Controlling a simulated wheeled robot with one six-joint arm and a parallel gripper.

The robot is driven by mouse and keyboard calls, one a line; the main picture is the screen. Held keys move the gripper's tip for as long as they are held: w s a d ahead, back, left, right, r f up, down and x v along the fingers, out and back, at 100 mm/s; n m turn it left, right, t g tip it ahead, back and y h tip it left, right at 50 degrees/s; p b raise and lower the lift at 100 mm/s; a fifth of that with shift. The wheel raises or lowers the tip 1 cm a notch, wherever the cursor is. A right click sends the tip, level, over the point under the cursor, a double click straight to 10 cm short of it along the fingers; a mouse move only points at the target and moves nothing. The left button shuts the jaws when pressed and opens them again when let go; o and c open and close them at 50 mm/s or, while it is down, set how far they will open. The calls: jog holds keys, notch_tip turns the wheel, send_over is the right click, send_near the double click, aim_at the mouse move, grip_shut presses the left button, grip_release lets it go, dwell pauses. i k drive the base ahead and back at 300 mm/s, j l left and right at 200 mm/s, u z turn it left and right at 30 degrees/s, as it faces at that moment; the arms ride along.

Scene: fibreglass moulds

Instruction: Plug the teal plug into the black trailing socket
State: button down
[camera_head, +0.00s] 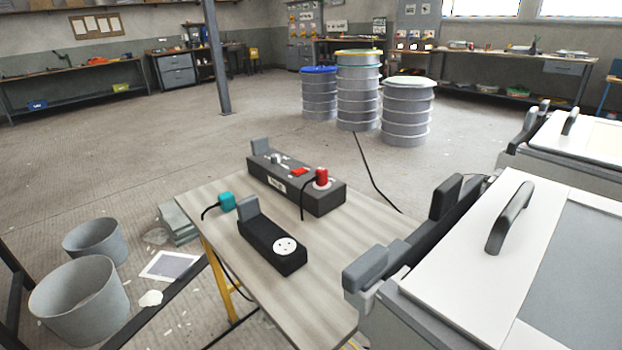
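The teal plug (227,201) lies at the left edge of a wood-topped table (330,270), with a black cable running left from it over the edge. The black trailing socket (268,248) lies just to its right and nearer to me. It is a black block with one round white outlet (285,246) on top, which looks empty. A grey upright tab stands at its far left end. The plug and the outlet are apart. My gripper does not show in this view.
A longer dark socket strip (290,182) with a red plug (321,178) lies behind. White-lidded cases with grey handles (508,218) crowd the right. Grey buckets (80,300) stand on the floor at left. Drums (358,92) stand farther back. The table's front is bare.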

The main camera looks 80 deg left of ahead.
aim_at(284, 251)
jog(key=u, duration=1.75)
jog(key=k+j+u, duration=0.1)
jog(key=k+u, duration=0.25)
jog(key=k+j+u, duration=0.15)
jog(key=k+u, duration=0.25)
jog(key=i, duration=0.1)
